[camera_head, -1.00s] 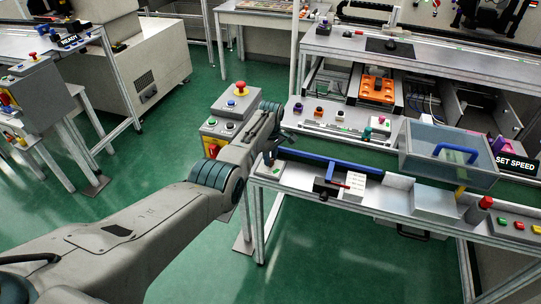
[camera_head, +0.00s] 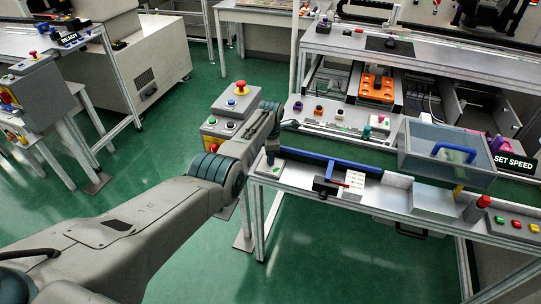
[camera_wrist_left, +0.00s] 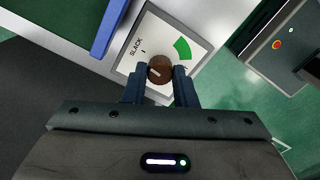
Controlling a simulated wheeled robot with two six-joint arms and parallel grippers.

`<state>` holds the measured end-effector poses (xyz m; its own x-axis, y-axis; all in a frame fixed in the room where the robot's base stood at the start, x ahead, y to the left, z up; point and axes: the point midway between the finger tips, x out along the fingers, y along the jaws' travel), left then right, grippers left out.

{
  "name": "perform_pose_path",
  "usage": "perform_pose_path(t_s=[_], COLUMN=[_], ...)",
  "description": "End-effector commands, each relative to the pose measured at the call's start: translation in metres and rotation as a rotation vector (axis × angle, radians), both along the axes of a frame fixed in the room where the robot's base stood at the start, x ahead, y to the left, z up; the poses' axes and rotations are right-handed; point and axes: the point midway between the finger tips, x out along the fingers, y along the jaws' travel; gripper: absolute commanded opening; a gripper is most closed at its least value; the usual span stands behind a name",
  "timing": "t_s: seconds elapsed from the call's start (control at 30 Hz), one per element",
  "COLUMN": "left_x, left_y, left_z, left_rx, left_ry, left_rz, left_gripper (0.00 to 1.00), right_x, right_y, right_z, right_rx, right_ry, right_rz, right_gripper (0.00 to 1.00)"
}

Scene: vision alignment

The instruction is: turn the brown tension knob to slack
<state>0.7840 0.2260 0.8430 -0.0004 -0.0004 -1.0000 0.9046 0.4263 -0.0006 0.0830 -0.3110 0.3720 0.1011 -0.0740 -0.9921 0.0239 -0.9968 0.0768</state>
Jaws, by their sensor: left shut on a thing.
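The brown tension knob (camera_wrist_left: 160,68) is round, with a pale pointer mark on its left part. It sits on a white dial plate (camera_wrist_left: 133,62) printed with SLACK on the left and a green sector on the upper right. My left gripper (camera_wrist_left: 160,73) has its two blue fingers closed on either side of the knob. In the head view my left gripper (camera_head: 270,158) points down at the dial plate (camera_head: 264,170) on the table's near left corner. The knob is hidden there behind the fingers. My right gripper is not in view.
A blue bar (camera_head: 330,158) runs along the table beside the dial. A grey control box with a red button (camera_head: 240,86) stands behind my left wrist. A clear cover with a blue handle (camera_head: 454,150) is to the right. Green floor lies open in front.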

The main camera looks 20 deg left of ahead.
Motion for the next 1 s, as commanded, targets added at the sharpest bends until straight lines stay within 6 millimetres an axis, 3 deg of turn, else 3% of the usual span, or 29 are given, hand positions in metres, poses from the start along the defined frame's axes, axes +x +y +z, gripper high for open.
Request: perform_pose_path(t_s=[0.3,0.83,0.87,0.93,1.0], left_x=[0.0006,0.0007,0.0007,0.0006,0.0005], left_y=[0.0010,0.0009,0.0009,0.0007,0.0006], left_z=[0.0012,0.0011,0.0012,0.0010,0.0008], left_rx=[0.002,0.001,0.001,0.001,0.001], left_ry=[-0.001,-0.002,-0.002,-0.002,-0.002], left_rz=[0.111,0.131,0.131,0.130,0.130], left_gripper=[0.02,0.02,0.31,0.45,0.47], right_x=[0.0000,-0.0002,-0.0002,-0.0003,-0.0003], right_y=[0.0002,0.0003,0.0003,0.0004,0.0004], right_z=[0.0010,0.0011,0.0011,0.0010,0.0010], right_rx=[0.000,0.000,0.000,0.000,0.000], right_ry=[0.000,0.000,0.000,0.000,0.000], right_rz=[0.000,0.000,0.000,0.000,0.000], right_gripper=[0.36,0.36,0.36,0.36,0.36])
